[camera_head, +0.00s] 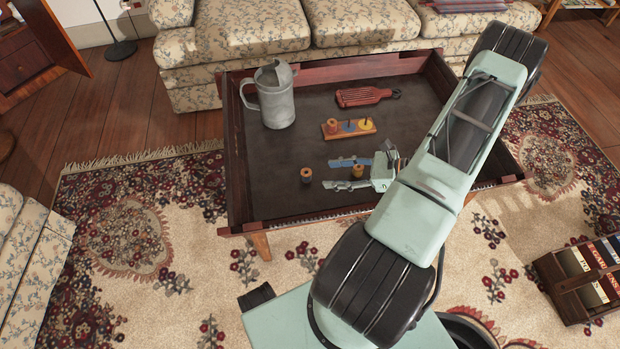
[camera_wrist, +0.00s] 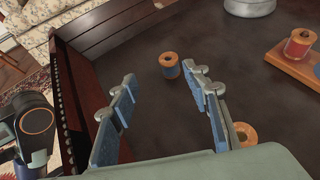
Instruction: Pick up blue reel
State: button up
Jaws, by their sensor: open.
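The blue reel (camera_head: 306,176), a small wooden spool wound with dark blue, stands upright on the dark table top, left of my gripper (camera_head: 327,174). In the wrist view the blue reel (camera_wrist: 169,71) shows beyond the fingertips, in the gap between them. My gripper (camera_wrist: 162,77) is open and empty, with its two blue-padded fingers spread and pointing toward the reel. No contact with the reel shows. A second reel, yellowish orange (camera_head: 357,172), stands near the fingers; in the wrist view this orange reel (camera_wrist: 244,134) is outside the right finger and partly hidden by it.
A wooden rack (camera_head: 330,133) with red, blue and yellow pieces stands behind the reels. A metal pitcher (camera_head: 277,106) and a red slatted board (camera_head: 366,96) are farther back. The table has a raised wooden rim (camera_head: 235,160).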

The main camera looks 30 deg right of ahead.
aim_at(304, 172)
jog(key=shift+w+d+f+m+t, duration=0.2)
jog(key=shift+d+f+m+t, duration=0.2)
jog(key=shift+m+t, duration=0.15)
jog(key=b+x, duration=0.3)
jog(key=x, duration=0.7)
jog(key=shift+w+a+f, duration=0.1)
jog(key=shift+w+a, duration=0.1)
jog(key=c, duration=1)
